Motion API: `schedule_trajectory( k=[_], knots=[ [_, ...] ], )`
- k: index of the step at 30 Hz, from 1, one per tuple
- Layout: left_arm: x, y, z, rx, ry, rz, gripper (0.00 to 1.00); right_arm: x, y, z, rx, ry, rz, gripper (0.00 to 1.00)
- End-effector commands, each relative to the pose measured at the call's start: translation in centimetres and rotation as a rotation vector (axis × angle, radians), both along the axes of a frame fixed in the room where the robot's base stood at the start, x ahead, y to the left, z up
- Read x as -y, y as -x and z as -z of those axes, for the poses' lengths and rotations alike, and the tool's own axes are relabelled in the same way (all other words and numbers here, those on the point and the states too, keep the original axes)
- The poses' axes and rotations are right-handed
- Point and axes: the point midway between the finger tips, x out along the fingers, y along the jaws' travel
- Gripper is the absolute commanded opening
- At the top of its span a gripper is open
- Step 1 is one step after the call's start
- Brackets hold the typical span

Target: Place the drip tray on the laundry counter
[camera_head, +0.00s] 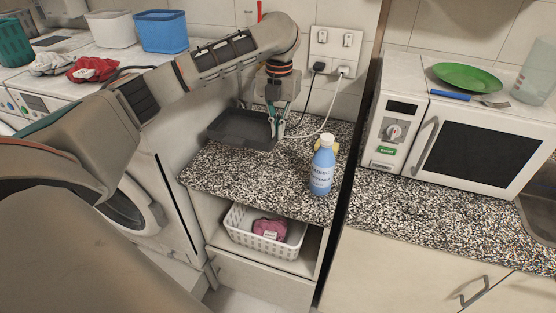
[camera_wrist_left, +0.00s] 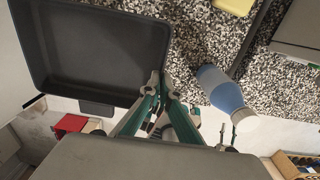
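The drip tray (camera_head: 240,127) is a dark grey, shallow rectangular tray at the back left of the speckled laundry counter (camera_head: 235,173). My left gripper (camera_head: 276,132) comes down from above at its right end. In the left wrist view its green-sided fingers (camera_wrist_left: 161,84) close on the rim at a corner of the tray (camera_wrist_left: 95,50), which looks empty. The tray is roughly level; I cannot tell whether its underside touches the counter. My right gripper is in neither view.
A blue bottle with a white cap (camera_head: 322,168) stands on the counter to the right, with a yellow thing (camera_head: 335,147) behind it. Cables hang from the wall socket (camera_head: 335,42). A white basket (camera_head: 263,235) sits below. The counter's front is clear.

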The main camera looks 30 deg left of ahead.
Motion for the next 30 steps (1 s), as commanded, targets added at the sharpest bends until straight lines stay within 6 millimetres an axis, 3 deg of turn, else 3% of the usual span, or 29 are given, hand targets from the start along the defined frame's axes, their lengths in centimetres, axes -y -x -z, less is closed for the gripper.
schedule_trajectory(
  k=[3, 9, 15, 23, 30],
  knots=[
    [0.1, 0.1, 3.2, -0.005, 0.001, 0.001, 0.0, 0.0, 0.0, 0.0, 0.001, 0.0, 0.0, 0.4],
    [0.1, 0.1, 6.8, -0.002, 0.0, 0.001, 0.0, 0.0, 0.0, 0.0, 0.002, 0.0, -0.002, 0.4],
    [0.0, 0.0, 8.2, 0.0, 0.0, 0.0, 0.0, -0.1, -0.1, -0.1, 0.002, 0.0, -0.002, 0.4],
    [0.1, 0.0, 11.7, -0.001, 0.0, -0.001, 0.0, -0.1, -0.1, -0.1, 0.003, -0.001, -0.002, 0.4],
    [0.0, 0.0, 12.1, 0.002, 0.001, 0.0, 0.0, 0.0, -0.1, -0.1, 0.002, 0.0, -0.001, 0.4]
  ],
)
